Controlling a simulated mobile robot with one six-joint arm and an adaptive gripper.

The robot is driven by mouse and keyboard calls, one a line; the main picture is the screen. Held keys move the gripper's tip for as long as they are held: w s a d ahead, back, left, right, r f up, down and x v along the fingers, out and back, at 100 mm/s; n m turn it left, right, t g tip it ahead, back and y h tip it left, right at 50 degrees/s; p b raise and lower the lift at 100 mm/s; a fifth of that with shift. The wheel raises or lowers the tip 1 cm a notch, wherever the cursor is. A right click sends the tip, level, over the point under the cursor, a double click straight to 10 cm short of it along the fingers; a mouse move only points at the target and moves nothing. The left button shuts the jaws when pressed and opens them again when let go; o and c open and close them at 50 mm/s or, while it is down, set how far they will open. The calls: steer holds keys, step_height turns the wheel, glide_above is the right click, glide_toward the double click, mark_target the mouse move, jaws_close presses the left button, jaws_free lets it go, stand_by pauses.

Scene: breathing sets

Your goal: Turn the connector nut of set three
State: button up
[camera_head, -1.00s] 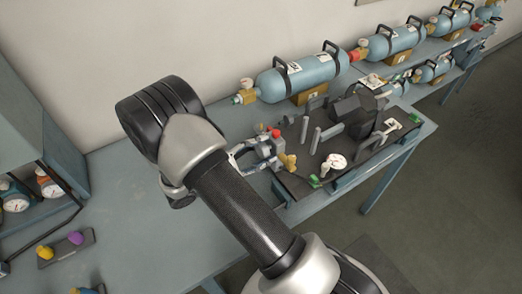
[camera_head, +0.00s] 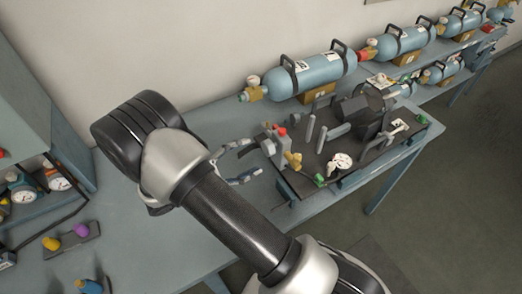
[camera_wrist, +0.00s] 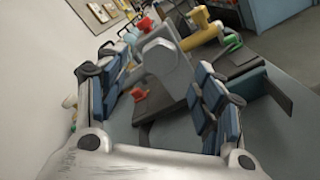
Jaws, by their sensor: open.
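My gripper (camera_head: 248,161) is open and empty, left of a breathing set on a dark board (camera_head: 300,187). Its fingers point at a grey block (camera_head: 268,144) with a red knob (camera_head: 282,132), apart from it. In the wrist view, the block's rounded grey body (camera_wrist: 165,58) lies ahead, between the open fingers (camera_wrist: 155,66). A brass fitting (camera_head: 293,160) and a white gauge (camera_head: 340,162) are to the right of the block. Which part is the connector nut, and which set is three, I cannot tell; the labels are too small.
At left are a shelf with gauges (camera_head: 58,180) and a strip with yellow and purple knobs (camera_head: 72,240). The bench (camera_head: 140,225) around my arm is mostly clear.

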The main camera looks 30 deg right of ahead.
steer(key=a, duration=0.5)
steer(key=shift+s, duration=0.1)
stand_by(0.3)
